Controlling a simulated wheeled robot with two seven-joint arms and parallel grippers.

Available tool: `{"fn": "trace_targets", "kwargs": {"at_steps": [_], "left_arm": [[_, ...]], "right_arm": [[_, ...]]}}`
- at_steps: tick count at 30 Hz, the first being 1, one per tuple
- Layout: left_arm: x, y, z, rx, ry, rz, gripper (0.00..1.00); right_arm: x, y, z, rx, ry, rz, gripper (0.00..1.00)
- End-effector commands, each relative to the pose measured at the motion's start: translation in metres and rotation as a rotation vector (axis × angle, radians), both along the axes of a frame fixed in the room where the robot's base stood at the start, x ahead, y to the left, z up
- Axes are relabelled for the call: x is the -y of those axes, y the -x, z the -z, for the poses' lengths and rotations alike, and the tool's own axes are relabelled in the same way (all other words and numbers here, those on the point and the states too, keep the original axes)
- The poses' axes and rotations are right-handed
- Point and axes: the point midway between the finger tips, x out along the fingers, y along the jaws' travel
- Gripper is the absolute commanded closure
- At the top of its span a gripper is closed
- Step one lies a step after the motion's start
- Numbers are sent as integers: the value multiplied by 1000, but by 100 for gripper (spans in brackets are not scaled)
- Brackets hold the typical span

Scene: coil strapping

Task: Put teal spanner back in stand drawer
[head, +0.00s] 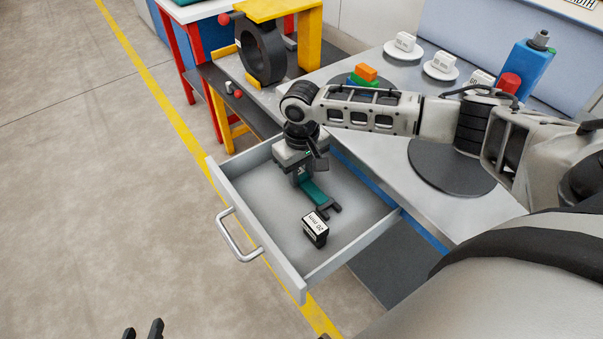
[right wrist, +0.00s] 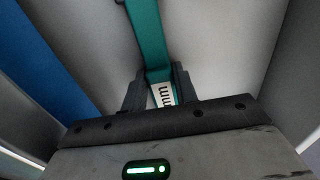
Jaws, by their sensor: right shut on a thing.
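The teal spanner (head: 313,193) has a dark open-jaw end and is inside the outline of the open grey drawer (head: 232,180). My right gripper (head: 302,178) points down over the drawer and is shut on the spanner's handle. In the right wrist view the teal handle (right wrist: 147,38) runs up from between the fingers (right wrist: 157,88), and part of a white "mm" label shows there. I cannot tell whether the spanner touches the drawer floor. My left gripper (head: 143,331) shows only its two dark fingertips, apart and empty, at the bottom edge.
A black block with a white "20 mm" label (head: 315,229) lies in the drawer near the spanner's jaw. The drawer handle (head: 238,236) faces open floor. The grey bench top (head: 400,175) bears a dark round disc (head: 440,170), a blue bottle (head: 528,68) and small labelled blocks. A dark coil (head: 262,52) stands behind.

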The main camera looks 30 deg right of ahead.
Motion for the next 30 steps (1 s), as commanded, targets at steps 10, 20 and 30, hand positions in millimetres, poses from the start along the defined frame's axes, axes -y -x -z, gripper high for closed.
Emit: {"fn": "trace_targets", "kwargs": {"at_steps": [10,20,30], "left_arm": [[0,-1,-5,8,3,-2,64],[0,-3,-3,9,0,-2,64],[-1,-3,-7,7,-7,-1,64]], "right_arm": [[-1,0,4,2,-2,0,100],[0,0,4,1,-1,0,50],[0,-1,-33,4,-2,-1,50]]}}
